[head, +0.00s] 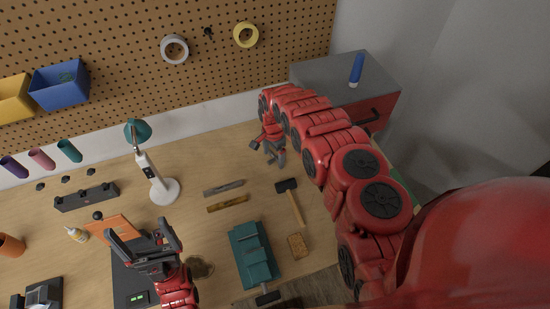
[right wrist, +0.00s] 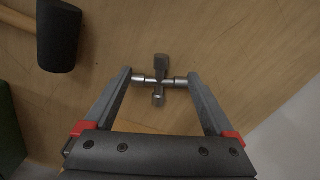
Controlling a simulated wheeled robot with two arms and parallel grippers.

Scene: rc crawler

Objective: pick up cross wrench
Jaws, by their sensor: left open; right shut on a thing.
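The cross wrench (right wrist: 160,62) is a small metal cross with dark and silver arms, between the fingertips of my right gripper (right wrist: 160,79) in the right wrist view. The fingertips meet its two side arms, so the gripper is shut on it. Wood lies behind it; I cannot tell whether it touches the bench. In the head view my right gripper (head: 268,152) is over the back right of the bench, and I cannot make out the wrench there. My left gripper (head: 138,234) is open and empty at the front left.
A hammer (head: 293,203) lies close to my right gripper. A red cabinet with a grey top (head: 325,77) stands behind my right arm.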

